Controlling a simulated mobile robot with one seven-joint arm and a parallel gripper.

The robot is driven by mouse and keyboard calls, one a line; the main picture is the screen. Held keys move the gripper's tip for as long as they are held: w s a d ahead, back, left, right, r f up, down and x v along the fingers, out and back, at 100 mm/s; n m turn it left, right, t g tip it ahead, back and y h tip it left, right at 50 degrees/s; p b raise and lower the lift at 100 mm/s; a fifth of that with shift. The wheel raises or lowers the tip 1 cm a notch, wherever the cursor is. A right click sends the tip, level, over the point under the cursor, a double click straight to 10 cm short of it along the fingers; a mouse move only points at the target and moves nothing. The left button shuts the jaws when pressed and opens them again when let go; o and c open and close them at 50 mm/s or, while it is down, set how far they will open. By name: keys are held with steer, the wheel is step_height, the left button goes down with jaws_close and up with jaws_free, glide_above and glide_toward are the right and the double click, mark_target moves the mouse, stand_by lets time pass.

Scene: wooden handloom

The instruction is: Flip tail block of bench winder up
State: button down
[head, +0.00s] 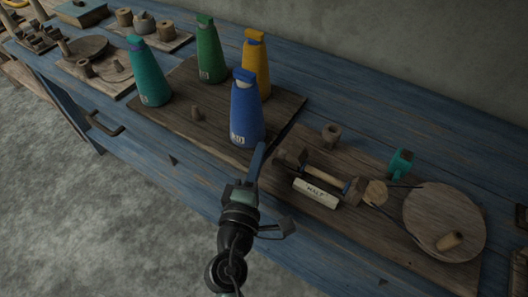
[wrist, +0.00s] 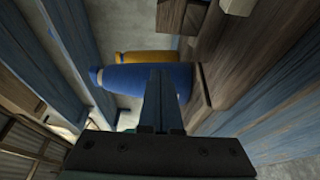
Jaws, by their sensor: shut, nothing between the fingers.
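The bench winder stands on a brown board (head: 385,225) at the right of the blue bench. A dark wooden block (head: 290,155) at the left end of its pale spindle (head: 325,178) looks like the tail block; whether it is hinged up or down I cannot tell. A brown block at the top of the wrist view (wrist: 182,16) seems to be the same one. My gripper (head: 261,148) is shut and empty, just left of this block and apart from it. In the wrist view, its fingers (wrist: 160,95) are together, before the blue cone (wrist: 140,77).
The blue cone (head: 246,110) stands close behind my gripper, with yellow (head: 256,65), green (head: 209,50) and teal (head: 148,72) cones around it. A round crank wheel (head: 440,215) is at the right.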

steer(key=b+v, duration=0.1)
steer(key=v, duration=0.7)
steer(key=shift+s+d, duration=0.15)
steer(key=shift+d, duration=0.1)
steer(key=shift+r, duration=0.2)
